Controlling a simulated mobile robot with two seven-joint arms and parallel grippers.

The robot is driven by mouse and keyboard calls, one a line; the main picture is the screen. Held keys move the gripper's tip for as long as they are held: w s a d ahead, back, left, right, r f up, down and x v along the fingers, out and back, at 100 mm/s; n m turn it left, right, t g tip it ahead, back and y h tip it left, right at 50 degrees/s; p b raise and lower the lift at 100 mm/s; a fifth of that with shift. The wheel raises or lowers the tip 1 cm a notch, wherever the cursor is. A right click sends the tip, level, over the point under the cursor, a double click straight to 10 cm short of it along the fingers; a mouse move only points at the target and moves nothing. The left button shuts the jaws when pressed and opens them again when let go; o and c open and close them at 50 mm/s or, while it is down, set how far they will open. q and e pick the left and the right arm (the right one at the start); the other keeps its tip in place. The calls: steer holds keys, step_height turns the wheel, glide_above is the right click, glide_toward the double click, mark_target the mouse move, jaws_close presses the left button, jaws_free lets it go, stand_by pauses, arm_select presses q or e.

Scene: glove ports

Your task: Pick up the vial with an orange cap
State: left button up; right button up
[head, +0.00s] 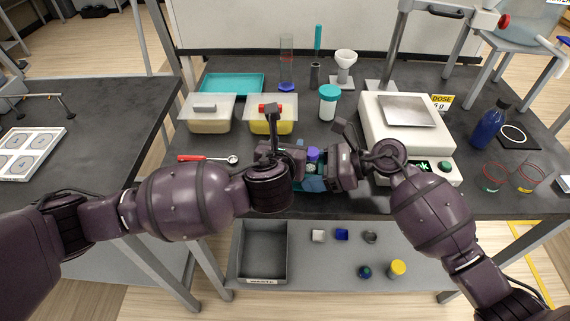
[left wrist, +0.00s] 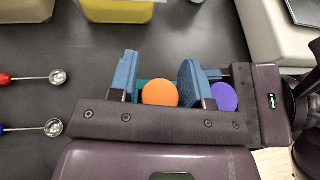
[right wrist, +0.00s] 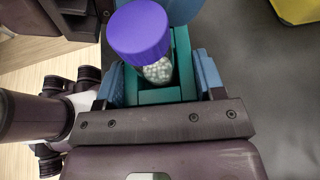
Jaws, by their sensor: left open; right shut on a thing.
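The vial with an orange cap (left wrist: 160,93) shows from above in the left wrist view, in the teal holder (right wrist: 160,97). My left gripper (left wrist: 161,82) is open, with one blue finger on each side of the orange cap. My right gripper (right wrist: 160,78) is shut on the teal holder. The orange cap is hidden in the head view.
Two tubs, one with yellow contents (head: 270,122), stand behind the grippers. A balance (head: 408,125) stands to the right, and a teal-capped bottle (head: 328,103) behind. A red-handled scoop (head: 205,158) lies to the left. A waste bin (head: 262,278) is on the lower shelf.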

arm_select(q)
steer(key=shift+c, duration=0.3)
steer(key=c, duration=0.6)
step_height(320, 180, up, 10)
arm_select(e)
steer(key=o, duration=1)
steer(key=shift+o, duration=0.2)
steer(key=v, duration=1.2)
